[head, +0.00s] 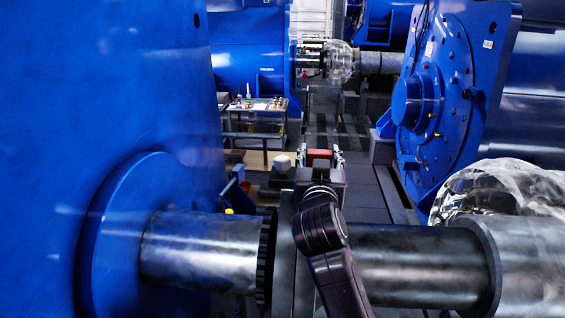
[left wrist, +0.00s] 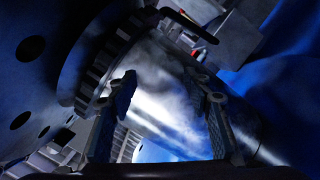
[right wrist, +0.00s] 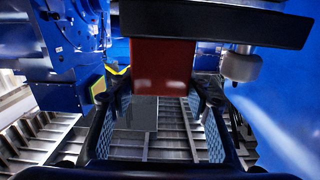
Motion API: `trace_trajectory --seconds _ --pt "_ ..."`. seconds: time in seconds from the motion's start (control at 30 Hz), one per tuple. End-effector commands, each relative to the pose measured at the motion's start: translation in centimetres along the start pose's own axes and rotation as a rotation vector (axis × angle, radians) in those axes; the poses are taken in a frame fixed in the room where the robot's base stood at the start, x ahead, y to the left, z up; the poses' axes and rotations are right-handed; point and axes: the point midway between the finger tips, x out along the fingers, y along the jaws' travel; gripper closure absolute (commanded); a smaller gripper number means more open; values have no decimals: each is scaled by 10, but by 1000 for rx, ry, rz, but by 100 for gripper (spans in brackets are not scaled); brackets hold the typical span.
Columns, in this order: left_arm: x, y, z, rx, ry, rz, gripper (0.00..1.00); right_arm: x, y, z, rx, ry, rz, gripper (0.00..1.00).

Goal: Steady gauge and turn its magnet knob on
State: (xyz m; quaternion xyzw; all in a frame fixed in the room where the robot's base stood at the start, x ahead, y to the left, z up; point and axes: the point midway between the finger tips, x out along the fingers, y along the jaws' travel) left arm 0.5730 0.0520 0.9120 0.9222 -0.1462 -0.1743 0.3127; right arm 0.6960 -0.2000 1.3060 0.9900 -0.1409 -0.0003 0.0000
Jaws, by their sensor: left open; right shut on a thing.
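A red block (right wrist: 160,66) hangs below a black bar (right wrist: 215,22) in the right wrist view. My right gripper (right wrist: 162,95) is shut on the lower part of this red block. In the head view the red block (head: 319,155) shows between the fingers of my right gripper (head: 319,158). My left gripper (left wrist: 165,82) is open and empty in the left wrist view, with a bright metal shaft (left wrist: 175,105) behind its fingers. I cannot make out my left gripper in the head view. No gauge dial or marked magnet knob can be told apart.
A grey-white knob-like part (head: 283,162) stands left of the red block. A thick shaft (head: 200,245) and a toothed ring (head: 266,255) are close in front, beside a large blue housing (head: 130,80). A blue flanged motor (head: 445,95) stands right. A small table (head: 255,118) is farther back.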

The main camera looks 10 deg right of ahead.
Motion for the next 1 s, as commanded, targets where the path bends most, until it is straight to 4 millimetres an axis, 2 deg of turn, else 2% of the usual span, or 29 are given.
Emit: trace_trajectory --seconds 0.03,0.2,0.3,0.4,0.5,0.7,1.0 --pt "5 38 -32 -17 44 74 54 0 0 -1 1 1 0 85" --pt "8 151 -129 6 147 272 54 0 0 -1 1 1 0 85" --pt "10 191 -167 103 171 316 54 0 0 -1 1 1 0 85" --pt "11 222 -195 227 180 336 54 0 0 -1 1 1 0 85" --pt "10 247 -216 361 176 344 54 0 0 -1 1 2 0 85" --pt "4 280 -239 593 149 348 54 0 0 -1 1 2 0 85" --pt "3 294 -245 727 123 345 54 0 0 -1 1 2 0 85"
